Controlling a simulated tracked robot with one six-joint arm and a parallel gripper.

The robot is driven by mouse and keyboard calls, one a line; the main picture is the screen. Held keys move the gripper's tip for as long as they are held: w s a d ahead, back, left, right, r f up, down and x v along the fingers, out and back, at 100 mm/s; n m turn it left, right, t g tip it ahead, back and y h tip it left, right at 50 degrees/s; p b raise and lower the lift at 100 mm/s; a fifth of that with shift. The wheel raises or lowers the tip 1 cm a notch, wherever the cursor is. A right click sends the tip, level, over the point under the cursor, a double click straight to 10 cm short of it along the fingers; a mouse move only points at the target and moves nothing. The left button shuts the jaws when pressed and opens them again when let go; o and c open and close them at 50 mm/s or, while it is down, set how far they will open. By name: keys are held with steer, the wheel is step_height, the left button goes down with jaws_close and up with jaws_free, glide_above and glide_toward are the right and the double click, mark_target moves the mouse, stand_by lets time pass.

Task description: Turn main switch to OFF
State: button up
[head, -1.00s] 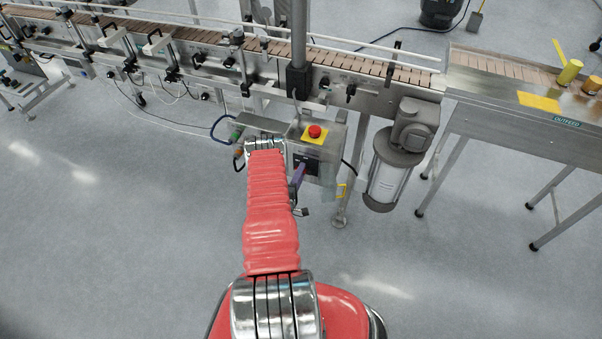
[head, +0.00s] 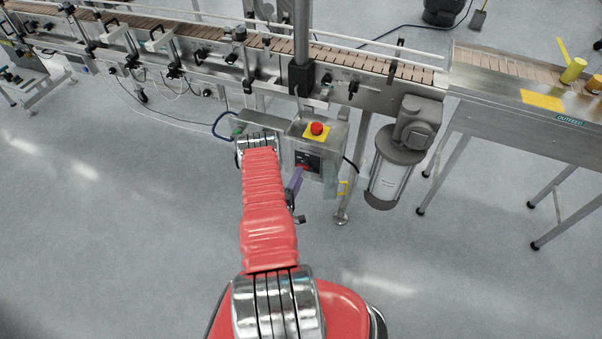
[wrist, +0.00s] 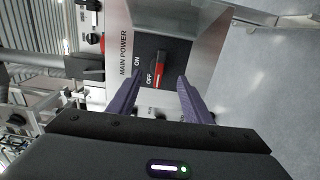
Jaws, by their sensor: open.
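The main switch has a red handle (wrist: 160,69) on a black plate, on a panel marked MAIN POWER, with the words ON and OFF to the handle's left. The handle lies nearly upright in the wrist picture, beside the word OFF. In the head view the black switch plate (head: 310,161) is on the steel box under the conveyor. My gripper (wrist: 159,80) is open, with its purple fingers on either side of the handle's lower end as seen; contact is not clear. In the head view one purple finger (head: 295,180) shows beside the switch; the other is hidden.
A red emergency stop button (head: 317,128) on a yellow plate sits atop the box. A grey motor (head: 396,160) hangs to its right, and a conveyor (head: 350,65) runs behind. The floor (head: 120,230) to the left is clear.

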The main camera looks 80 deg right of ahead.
steer(key=a, duration=0.9)
steer(key=shift+w+a, duration=0.2)
steer(key=shift+w, duration=0.25)
